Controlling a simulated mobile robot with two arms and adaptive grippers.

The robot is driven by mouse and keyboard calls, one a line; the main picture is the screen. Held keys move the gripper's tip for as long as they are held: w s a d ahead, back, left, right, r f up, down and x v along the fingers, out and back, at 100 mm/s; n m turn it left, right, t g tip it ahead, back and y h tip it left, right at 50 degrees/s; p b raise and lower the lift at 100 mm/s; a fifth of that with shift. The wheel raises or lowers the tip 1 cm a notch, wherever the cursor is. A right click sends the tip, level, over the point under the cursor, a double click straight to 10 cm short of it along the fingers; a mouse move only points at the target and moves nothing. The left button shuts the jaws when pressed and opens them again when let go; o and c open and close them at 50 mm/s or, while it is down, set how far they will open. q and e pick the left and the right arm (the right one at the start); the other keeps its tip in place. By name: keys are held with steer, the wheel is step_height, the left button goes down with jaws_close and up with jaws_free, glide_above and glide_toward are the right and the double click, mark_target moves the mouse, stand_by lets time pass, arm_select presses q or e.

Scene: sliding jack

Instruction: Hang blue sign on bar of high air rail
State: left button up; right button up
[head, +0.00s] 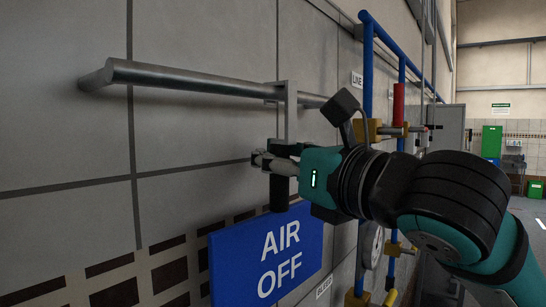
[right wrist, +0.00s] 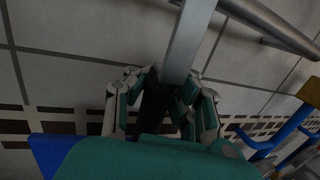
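The blue sign (head: 268,250), lettered AIR OFF, is upright below the rail at centre. Its grey hanger (head: 291,115) rises to the rail's height and crosses the bar in the head view. I cannot tell whether its hook rests on the bar. The high air rail's bar (head: 190,80) is a silver tube along the tiled wall. My right gripper (head: 272,163) is closed around the black grip (head: 278,192) between hanger and sign. In the right wrist view, the hanger (right wrist: 187,45) rises from between its fingers, and a blue sign corner (right wrist: 48,152) shows. My left gripper is out of view.
Blue pipes (head: 368,65) with yellow fittings and a red sleeve (head: 398,103) stand right of the sign, near my right arm. The wall left of the hanger is clear under the bar.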

steer(key=o, duration=0.4)
